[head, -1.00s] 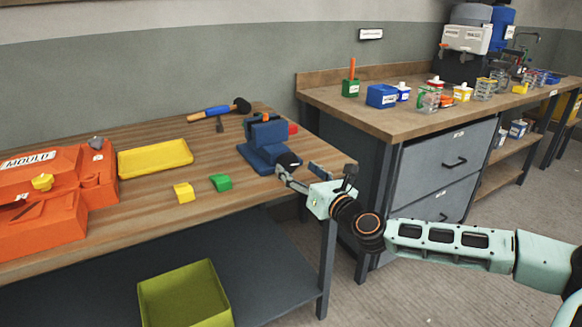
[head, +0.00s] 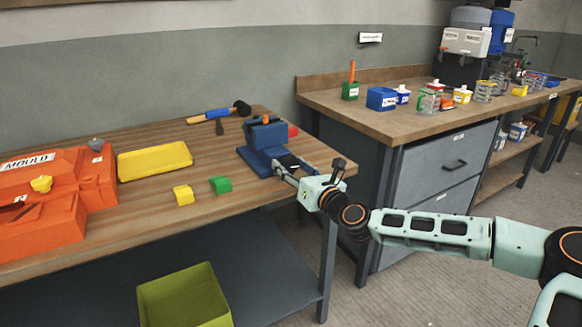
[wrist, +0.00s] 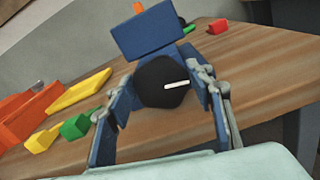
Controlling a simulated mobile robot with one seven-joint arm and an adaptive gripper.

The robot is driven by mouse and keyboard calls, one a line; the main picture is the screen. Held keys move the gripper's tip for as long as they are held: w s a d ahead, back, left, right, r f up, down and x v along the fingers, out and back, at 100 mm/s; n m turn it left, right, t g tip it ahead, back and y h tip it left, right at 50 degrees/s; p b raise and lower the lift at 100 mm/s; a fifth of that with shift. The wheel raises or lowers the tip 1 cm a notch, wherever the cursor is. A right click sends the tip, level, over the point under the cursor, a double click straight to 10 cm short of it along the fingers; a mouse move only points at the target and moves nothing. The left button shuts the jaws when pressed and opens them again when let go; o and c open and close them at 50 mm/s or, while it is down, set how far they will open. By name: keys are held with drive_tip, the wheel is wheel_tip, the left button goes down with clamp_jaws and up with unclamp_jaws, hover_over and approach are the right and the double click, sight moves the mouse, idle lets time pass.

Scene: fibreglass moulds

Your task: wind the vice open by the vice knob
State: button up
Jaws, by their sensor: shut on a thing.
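The blue vice (head: 266,146) stands near the right front edge of the wooden workbench (head: 130,225). Its black round vice knob (wrist: 160,84) faces the wrist camera and carries a white line mark, which points right and slightly up. My gripper (head: 287,172) reaches in from the right at the bench's front edge. In the wrist view the two fingers (wrist: 161,100) stand on either side of the knob, shut on it. In the head view the knob is mostly hidden by my gripper.
A green block (head: 220,185) and a yellow block (head: 183,194) lie left of the vice. A yellow tray (head: 155,160), a hammer (head: 220,113) and an orange mould (head: 60,190) are further off. A second bench (head: 430,125) stands to the right.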

drive_tip(key=shift+c, duration=0.6)
drive_tip(key=shift+n, duration=0.4)
drive_tip(key=n, duration=0.3)
drive_tip(key=shift+a+n, duration=0.15)
drive_tip(key=shift+n, duration=0.15)
drive_tip(key=n, duration=0.2)
drive_tip(key=n+b, duration=0.1)
drive_tip(key=n, duration=0.1)
drive_tip(key=shift+s+f+n, duration=0.15)
drive_tip(key=shift+n, duration=0.25)
drive_tip(key=o, duration=1.2)
drive_tip(key=shift+c, duration=0.2)
drive_tip(key=shift+s, duration=0.1)
drive_tip(key=v, duration=1.1)
drive_tip(key=shift+s+d, duration=0.25)
drive_tip(key=shift+s, duration=0.05)
